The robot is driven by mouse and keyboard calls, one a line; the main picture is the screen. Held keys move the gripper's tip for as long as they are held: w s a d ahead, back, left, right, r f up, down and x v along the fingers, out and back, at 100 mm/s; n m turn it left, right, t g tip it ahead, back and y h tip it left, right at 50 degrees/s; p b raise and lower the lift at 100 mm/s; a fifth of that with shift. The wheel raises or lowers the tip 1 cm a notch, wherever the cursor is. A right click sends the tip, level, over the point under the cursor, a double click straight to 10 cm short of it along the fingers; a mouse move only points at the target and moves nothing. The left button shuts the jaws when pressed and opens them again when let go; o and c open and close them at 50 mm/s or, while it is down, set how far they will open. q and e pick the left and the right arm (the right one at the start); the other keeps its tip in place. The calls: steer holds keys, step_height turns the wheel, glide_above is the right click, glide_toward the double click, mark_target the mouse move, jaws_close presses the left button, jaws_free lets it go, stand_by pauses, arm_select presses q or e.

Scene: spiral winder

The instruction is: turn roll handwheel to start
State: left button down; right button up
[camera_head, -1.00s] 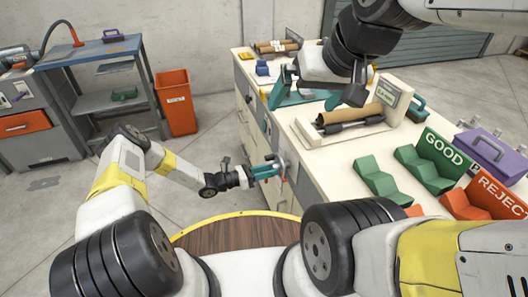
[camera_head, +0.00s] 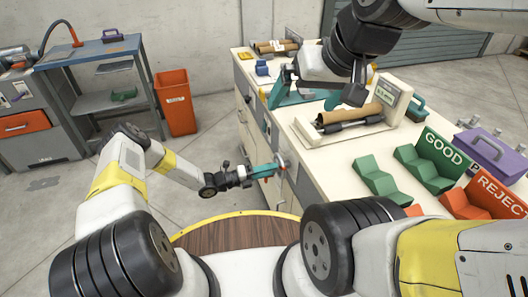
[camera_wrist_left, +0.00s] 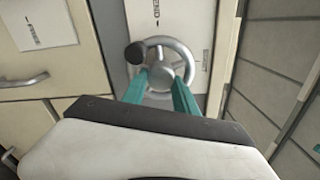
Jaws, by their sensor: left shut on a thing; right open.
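The handwheel (camera_wrist_left: 182,52) is a silver spoked ring with a dark knob (camera_wrist_left: 136,54) on its rim, mounted on a white panel on the side of the cream cabinet. In the left wrist view the two teal fingers of my left gripper (camera_wrist_left: 162,90) reach the wheel's lower part near its hub and are shut on it. In the head view my left gripper (camera_head: 265,171) meets the wheel (camera_head: 281,163) at the cabinet side, where the wheel is small. My right gripper (camera_head: 300,92), teal, is open above the cabinet top.
The cabinet top holds a cardboard tube on a stand (camera_head: 357,118), a green GOOD rack (camera_head: 430,165) and an orange REJECT rack (camera_head: 487,195). An orange bin (camera_head: 176,102) and a blue workbench (camera_head: 90,52) stand at the left. Drawer handles (camera_wrist_left: 25,80) project beside the wheel.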

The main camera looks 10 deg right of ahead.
arm_select(q)
steer(key=n, duration=1)
steer(key=shift+w+a+r+n, duration=0.1)
steer(key=shift+r+n, duration=0.1)
steer(key=shift+n, duration=0.1)
stand_by(0.4)
steer(key=c, duration=1)
jaws_free()
steer(key=shift+o, duration=0.2)
steer(key=s+a, duration=0.1)
steer(key=a, duration=0.6)
steer(key=shift+s+a, duration=0.25)
steer(key=shift+a, duration=0.05)
steer(key=shift+r, duration=0.1)
